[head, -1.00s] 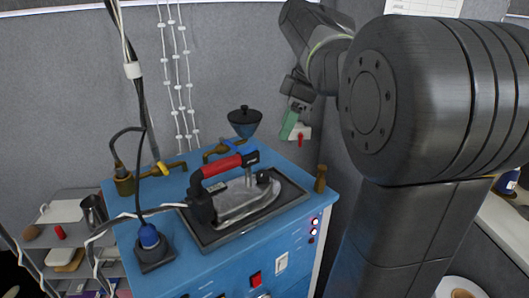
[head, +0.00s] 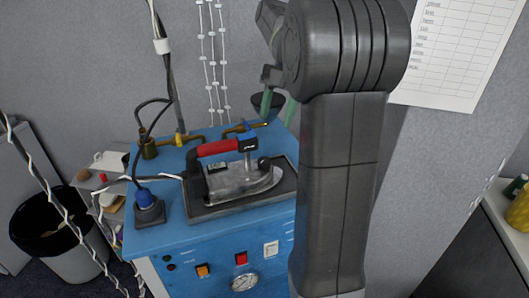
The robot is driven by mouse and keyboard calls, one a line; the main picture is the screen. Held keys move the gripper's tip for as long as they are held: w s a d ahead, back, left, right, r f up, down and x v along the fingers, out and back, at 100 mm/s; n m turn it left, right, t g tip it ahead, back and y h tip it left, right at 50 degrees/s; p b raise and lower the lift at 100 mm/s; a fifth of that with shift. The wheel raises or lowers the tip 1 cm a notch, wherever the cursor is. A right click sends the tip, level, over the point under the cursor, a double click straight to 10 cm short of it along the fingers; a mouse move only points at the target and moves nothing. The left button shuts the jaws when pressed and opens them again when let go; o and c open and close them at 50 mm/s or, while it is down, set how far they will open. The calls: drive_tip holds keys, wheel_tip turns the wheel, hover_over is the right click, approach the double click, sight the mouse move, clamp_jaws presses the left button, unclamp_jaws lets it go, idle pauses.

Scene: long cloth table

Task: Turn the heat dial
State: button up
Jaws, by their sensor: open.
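A steam iron (head: 238,180) with a red handle rests on a dark tray (head: 284,191) on top of the blue steam station (head: 180,238). A small dark round knob (head: 264,163) shows near the front of the iron; I cannot tell whether it is the heat dial. My arm hides the station's right side.
Brass pipes (head: 180,139) run along the station's back. A dark funnel (head: 268,106) is partly hidden behind my gripper. A bin (head: 70,262) stands at left.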

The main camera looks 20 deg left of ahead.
sight(265, 159)
drive_tip(key=x, duration=1.1)
drive_tip(key=shift+p, duration=0.3)
drive_tip(key=shift+c, duration=0.4)
drive_tip(key=c, duration=0.9)
